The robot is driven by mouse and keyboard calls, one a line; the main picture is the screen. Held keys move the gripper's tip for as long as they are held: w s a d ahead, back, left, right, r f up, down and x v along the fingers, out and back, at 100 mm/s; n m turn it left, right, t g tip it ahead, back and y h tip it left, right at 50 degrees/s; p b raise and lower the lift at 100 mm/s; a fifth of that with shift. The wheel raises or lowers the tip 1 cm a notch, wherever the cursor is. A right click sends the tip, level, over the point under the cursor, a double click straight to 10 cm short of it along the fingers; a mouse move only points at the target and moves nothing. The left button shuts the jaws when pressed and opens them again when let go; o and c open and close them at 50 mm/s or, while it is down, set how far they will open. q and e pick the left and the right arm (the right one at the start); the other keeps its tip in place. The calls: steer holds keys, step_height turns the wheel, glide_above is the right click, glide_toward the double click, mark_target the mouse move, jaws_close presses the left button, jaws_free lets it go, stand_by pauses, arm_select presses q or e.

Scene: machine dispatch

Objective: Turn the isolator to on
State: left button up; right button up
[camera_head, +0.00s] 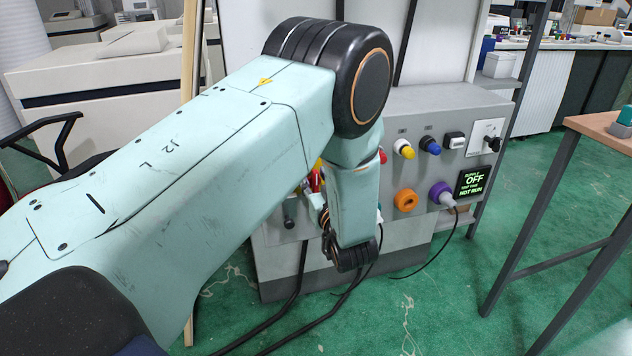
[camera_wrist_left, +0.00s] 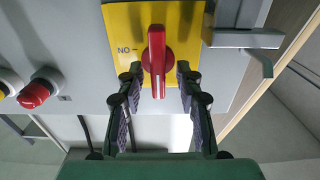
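The isolator is a red rotary handle (camera_wrist_left: 157,60) on a yellow plate (camera_wrist_left: 122,22) on the grey machine panel. In the left wrist view the handle stands upright in the picture, and the "ON" mark, seen upside down, is to its left. My left gripper (camera_wrist_left: 158,74) is open, with one finger on each side of the handle's lower end. Gaps show between handle and fingers. In the head view my left arm hides most of the isolator; only a little red and yellow (camera_head: 316,178) shows. A display (camera_head: 472,182) reads "SUPPLY OFF" and "NOT RUN". My right gripper is out of view.
A red button (camera_wrist_left: 36,94) sits left of the isolator in the wrist view, and a grey latch-like part (camera_wrist_left: 240,39) lies to its right. The panel also carries an orange ring (camera_head: 405,200) and a purple connector (camera_head: 440,193). Cables hang below. A wooden-topped table (camera_head: 600,124) stands at right.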

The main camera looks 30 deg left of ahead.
arm_select(q)
steer(key=shift+w, duration=0.15)
steer(key=shift+c, duration=0.3)
jaws_close()
